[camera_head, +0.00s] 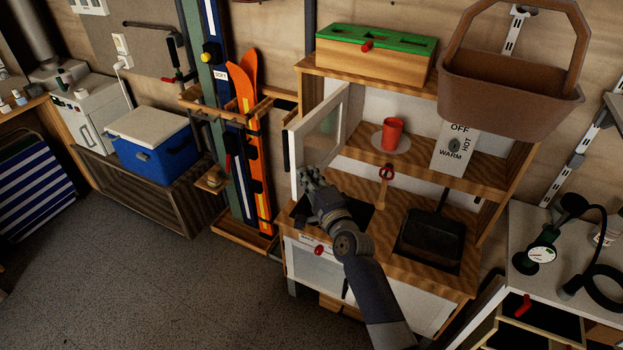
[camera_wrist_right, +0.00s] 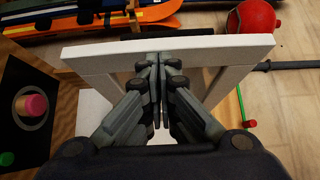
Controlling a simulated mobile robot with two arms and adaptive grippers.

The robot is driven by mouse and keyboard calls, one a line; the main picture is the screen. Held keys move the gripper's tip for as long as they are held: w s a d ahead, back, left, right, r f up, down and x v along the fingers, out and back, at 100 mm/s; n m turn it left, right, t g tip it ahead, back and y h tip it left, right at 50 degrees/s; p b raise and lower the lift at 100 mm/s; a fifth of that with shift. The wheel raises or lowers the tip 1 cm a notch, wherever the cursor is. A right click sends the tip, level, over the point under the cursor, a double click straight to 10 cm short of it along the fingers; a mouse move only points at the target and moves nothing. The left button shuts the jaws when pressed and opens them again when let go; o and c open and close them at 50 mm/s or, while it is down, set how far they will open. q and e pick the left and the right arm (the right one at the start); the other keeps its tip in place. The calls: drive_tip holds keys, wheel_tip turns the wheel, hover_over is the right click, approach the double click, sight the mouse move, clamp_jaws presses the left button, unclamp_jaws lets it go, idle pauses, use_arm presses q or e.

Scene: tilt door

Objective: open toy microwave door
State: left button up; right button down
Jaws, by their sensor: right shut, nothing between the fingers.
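The toy microwave door (camera_head: 297,160) is a white frame with a see-through pane. It stands swung wide open at the left of the microwave compartment (camera_head: 367,108), pointing out toward me. Inside the compartment a red cup (camera_head: 393,134) stands on a pale round plate (camera_head: 377,141). My right gripper (camera_head: 309,176) is shut and empty at the lower front part of the door. In the right wrist view its closed fingers (camera_wrist_right: 158,62) overlap the white door frame (camera_wrist_right: 215,49); I cannot tell whether they touch it. My left gripper is out of view.
Below the compartment is a wooden counter with a dark pan (camera_head: 431,240) and a wooden spoon-like utensil (camera_head: 384,186). Orange skis (camera_head: 246,140) stand in a rack left of the door. Grey floor (camera_head: 150,285) is open at lower left.

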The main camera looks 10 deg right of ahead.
drive_tip(key=v, duration=1.2)
drive_tip(key=s+d+f+n+g+h, duration=0.1)
drive_tip(key=s+f+n+g, duration=0.3)
drive_tip(key=f, duration=0.8)
drive_tip(key=s+d+f+n+g, duration=0.1)
drive_tip(key=s+f, duration=0.4)
drive_tip(key=f, duration=0.7)
drive_tip(key=s+f+n+g+h, duration=0.1)
drive_tip(key=s+f+n+g, duration=0.3)
drive_tip(key=f, duration=0.8)
drive_tip(key=s+d+f+n+g+h, duration=0.1)
drive_tip(key=s+f, duration=0.5)
drive_tip(key=s, duration=0.6)
drive_tip(key=s+d+f+n+g, duration=0.4)
drive_tip(key=s+f, duration=0.3)
drive_tip(key=s, duration=0.5)
drive_tip(key=s+d+f+n+g+h, duration=0.1)
drive_tip(key=s+d+f, duration=0.4)
drive_tip(key=s, duration=0.7)
wheel_tip(320, 180, down, 2)
drive_tip(key=shift+s+f+n+g+h, duration=0.1)
drive_tip(key=shift+s+n+g+h, duration=0.25)
drive_tip(key=shift+n+g, duration=0.6)
